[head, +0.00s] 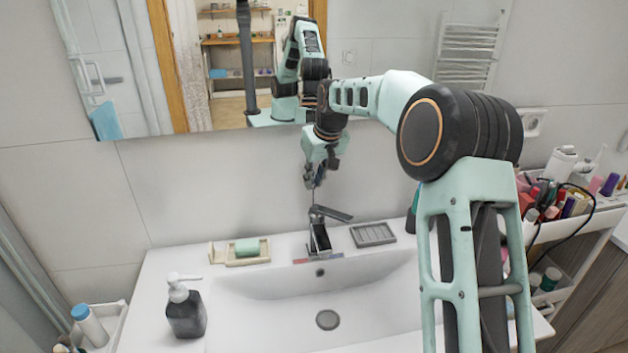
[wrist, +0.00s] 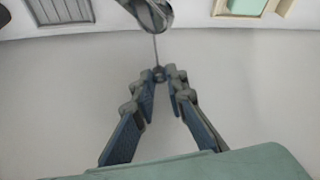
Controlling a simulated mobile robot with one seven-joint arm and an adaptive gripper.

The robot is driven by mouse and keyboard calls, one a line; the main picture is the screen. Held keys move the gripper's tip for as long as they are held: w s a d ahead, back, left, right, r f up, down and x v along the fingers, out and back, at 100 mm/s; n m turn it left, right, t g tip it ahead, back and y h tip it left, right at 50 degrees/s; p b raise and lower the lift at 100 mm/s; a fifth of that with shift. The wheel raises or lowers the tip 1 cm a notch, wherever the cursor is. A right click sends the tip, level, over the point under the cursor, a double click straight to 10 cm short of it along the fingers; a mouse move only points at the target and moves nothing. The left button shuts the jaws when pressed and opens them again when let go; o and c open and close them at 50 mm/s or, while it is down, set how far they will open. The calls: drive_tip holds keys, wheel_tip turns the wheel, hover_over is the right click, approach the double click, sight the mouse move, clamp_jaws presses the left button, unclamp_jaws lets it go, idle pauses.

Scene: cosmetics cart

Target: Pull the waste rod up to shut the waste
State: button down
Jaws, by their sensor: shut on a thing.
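The waste rod (wrist: 155,48) is a thin grey rod rising from behind the basin tap (wrist: 151,12). In the wrist view its small dark knob (wrist: 158,73) sits between the tips of my gripper (wrist: 160,80), which is shut on it. In the head view my gripper (head: 315,180) points down above the tap (head: 320,238), with a short length of rod (head: 313,198) showing between them. The round waste (head: 327,320) lies in the white basin (head: 260,297); I cannot tell whether its plug is raised or lowered.
A soap dish with green soap (head: 247,248) stands left of the tap and a grey ridged dish (head: 373,235) right of it. A dark soap dispenser (head: 186,312) is at the front left. The mirror (head: 120,60) and wall are close behind. A crowded cart (head: 560,215) stands right.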

drive_tip(key=shift+r, duration=0.15)
drive_tip(key=c, duration=1.9)
unclamp_jaws()
drive_tip(key=shift+r, duration=0.1)
drive_tip(key=v, duration=1.2)
drive_tip(key=shift+d, duration=0.1)
